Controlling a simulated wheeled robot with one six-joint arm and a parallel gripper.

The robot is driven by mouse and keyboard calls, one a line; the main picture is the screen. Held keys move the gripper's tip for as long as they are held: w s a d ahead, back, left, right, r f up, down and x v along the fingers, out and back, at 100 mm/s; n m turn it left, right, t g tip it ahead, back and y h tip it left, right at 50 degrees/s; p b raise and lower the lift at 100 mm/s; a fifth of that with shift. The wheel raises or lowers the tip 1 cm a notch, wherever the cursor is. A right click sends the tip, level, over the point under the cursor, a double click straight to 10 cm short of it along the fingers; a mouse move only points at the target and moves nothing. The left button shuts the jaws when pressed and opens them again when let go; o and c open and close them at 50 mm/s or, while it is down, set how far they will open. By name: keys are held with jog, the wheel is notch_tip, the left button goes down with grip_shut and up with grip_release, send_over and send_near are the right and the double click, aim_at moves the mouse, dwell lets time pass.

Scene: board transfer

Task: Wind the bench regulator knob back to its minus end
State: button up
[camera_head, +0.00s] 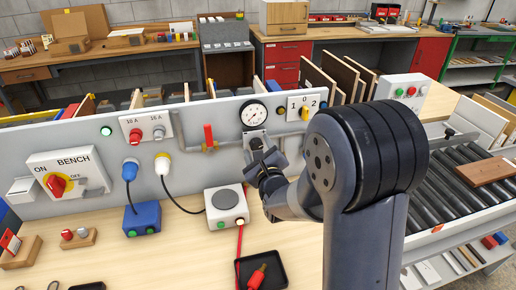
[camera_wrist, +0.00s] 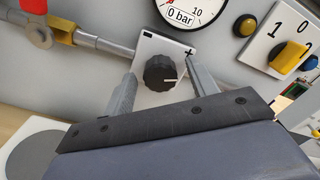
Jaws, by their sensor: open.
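The regulator knob (camera_wrist: 159,73) is black and ribbed, on a white plate (camera_wrist: 150,46) marked minus at the upper left and plus at the right. Its white pointer line points right in the wrist view. My gripper (camera_wrist: 161,69) is open, with one finger on each side of the knob and visible space between. A round gauge (camera_wrist: 186,8) above is cut off at the top; its label reads 0 bar. In the head view the gauge (camera_head: 253,113) sits above the plate, and my gripper (camera_head: 263,160) largely hides the knob.
A 1-0-2 selector switch (camera_head: 305,106) is right of the gauge. A pipe with a red-handled valve (camera_head: 208,136) runs to the left. Below stand a white box with a round grey top (camera_head: 226,205) and a black tray (camera_head: 278,268) on the bench.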

jog(key=shift+c, duration=0.4)
jog(key=c, duration=0.9)
jog(key=shift+f+b, duration=0.1)
jog(key=shift+b, duration=0.25)
